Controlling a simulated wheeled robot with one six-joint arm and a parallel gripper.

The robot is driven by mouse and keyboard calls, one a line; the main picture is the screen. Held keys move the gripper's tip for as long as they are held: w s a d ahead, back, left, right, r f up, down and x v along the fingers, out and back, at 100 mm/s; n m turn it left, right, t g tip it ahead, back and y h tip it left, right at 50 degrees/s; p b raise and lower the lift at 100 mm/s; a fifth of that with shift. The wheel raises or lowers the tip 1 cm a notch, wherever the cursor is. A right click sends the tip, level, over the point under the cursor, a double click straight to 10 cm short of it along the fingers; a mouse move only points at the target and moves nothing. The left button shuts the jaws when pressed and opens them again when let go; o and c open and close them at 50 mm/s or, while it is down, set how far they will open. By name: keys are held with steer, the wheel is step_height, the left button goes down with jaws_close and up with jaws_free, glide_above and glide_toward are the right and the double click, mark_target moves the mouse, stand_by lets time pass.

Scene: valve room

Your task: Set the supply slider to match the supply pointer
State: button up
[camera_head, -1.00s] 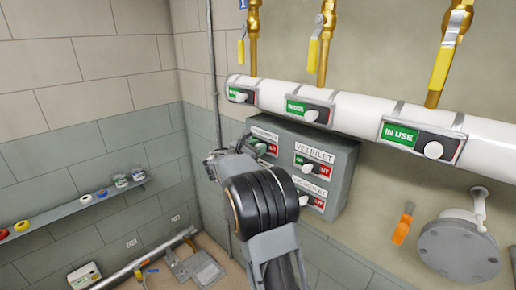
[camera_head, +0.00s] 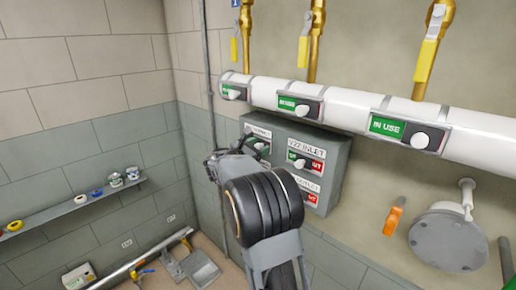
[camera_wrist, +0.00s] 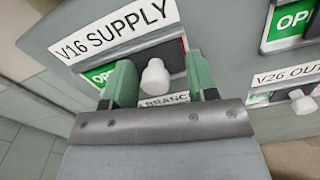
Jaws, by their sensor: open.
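The supply slider has a white knob (camera_wrist: 155,76) under the label "V16 SUPPLY" (camera_wrist: 108,32) in the wrist view. Green "OP" lettering shows to the knob's left and a strip of red to its right. My gripper (camera_wrist: 161,84) is open, with one green finger on each side of the knob. Gaps show between knob and fingers, so it is not gripped. In the head view my gripper (camera_head: 222,162) is at the left end of the grey panel (camera_head: 334,178), and my arm hides part of it. I cannot make out which mark is the supply pointer.
The "V22 INLET" slider (camera_head: 299,163) is to the right on the panel, and the "V26 OUTLET" knob (camera_wrist: 303,100) is close by. A white pipe (camera_head: 352,110) with "IN USE" sliders runs above. An orange-handled tool (camera_head: 393,218) and a round flange (camera_head: 448,240) are at right.

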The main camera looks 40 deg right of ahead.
steer(key=shift+a, duration=0.15)
steer(key=s+a+b, duration=0.2)
steer(key=a, duration=1.1)
steer(key=shift+s+a+b, duration=0.2)
steer(key=shift+b, duration=0.2)
steer(key=s+a+f+m+g+y, duration=0.1)
steer(key=s+f+m+y, duration=0.25)
steer(key=f, duration=0.25)
steer(key=s+a+f+m+g+y, duration=0.1)
steer(key=s+a+f+m+y, duration=0.1)
steer(key=f+m+y, duration=0.3)
steer(key=s+a+f+m+t+y, duration=0.2)
steer(key=s+a+f+m+y, duration=0.2)
steer(key=s+a+m+y, duration=0.5)
steer(key=s+a, duration=0.2)
steer(key=s, duration=0.4)
steer(key=shift+s+a+t, duration=0.25)
steer(key=shift+a+t, duration=0.1)
steer(key=shift+t, duration=0.05)
